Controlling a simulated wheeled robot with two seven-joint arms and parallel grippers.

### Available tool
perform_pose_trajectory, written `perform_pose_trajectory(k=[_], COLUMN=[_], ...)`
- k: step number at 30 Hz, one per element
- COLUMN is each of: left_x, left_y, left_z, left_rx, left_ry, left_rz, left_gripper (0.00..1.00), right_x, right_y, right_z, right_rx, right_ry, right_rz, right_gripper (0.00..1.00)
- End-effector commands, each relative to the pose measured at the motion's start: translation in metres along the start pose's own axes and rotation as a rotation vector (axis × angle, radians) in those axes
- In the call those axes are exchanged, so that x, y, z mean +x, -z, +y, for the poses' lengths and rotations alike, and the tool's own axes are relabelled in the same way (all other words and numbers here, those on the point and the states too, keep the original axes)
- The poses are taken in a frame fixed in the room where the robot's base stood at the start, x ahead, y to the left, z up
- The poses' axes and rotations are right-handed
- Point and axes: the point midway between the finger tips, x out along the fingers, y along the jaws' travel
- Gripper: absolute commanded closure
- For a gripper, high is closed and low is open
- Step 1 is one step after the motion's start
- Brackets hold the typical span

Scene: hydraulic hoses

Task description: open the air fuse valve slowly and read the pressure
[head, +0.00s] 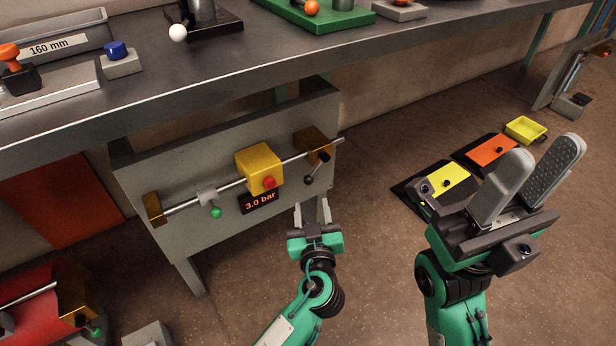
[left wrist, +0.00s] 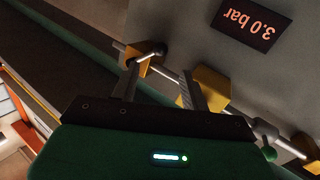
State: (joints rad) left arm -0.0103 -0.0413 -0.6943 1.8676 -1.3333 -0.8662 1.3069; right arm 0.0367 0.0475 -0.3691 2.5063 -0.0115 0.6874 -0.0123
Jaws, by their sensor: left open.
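A grey panel (head: 225,175) under the bench carries a pipe with fittings. At its right end a brown-gold block (head: 313,145) has a short lever with a dark ball knob (head: 309,180); the lever also shows in the left wrist view (left wrist: 150,54). A lit pressure display (head: 259,202) reads 3.0 bar; it appears upside down in the left wrist view (left wrist: 249,25). My left gripper (head: 311,203) is open and empty, just below the lever knob, fingers toward the panel. No contact is visible. My right gripper (head: 543,153) is open and empty, raised at the right.
A yellow block (head: 259,168) with a red button and a grey valve with a green knob (head: 215,212) sit further left on the pipe. The bench (head: 200,98) overhangs the panel. Yellow and orange plates (head: 491,150) and a yellow tray (head: 525,130) lie on the floor.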

Motion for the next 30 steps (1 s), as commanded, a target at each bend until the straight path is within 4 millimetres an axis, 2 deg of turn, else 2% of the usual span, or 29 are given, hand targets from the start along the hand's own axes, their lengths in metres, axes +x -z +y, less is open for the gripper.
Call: perform_pose_trajectory(k=[6, 15, 22, 30], left_x=[0.041, 0.092, 0.114, 0.118], left_y=[-0.001, -0.002, -0.002, -0.001], left_z=[0.000, 0.000, 0.000, 0.000], left_rx=[0.002, 0.004, 0.003, 0.002], left_ry=[0.000, 0.000, 0.000, 0.000], left_rz=[0.003, 0.001, -0.001, -0.003], left_gripper=[0.54, 0.54, 0.54, 0.54], right_x=[0.000, 0.003, 0.004, 0.007], right_y=[-0.001, -0.002, -0.003, -0.003], right_z=[-0.003, -0.009, -0.012, -0.013], right_rx=[0.010, 0.029, 0.036, 0.039], right_ry=[0.005, 0.014, 0.022, 0.021], right_rz=[0.013, 0.030, 0.034, 0.043], right_gripper=[0.64, 0.64, 0.64, 0.64])
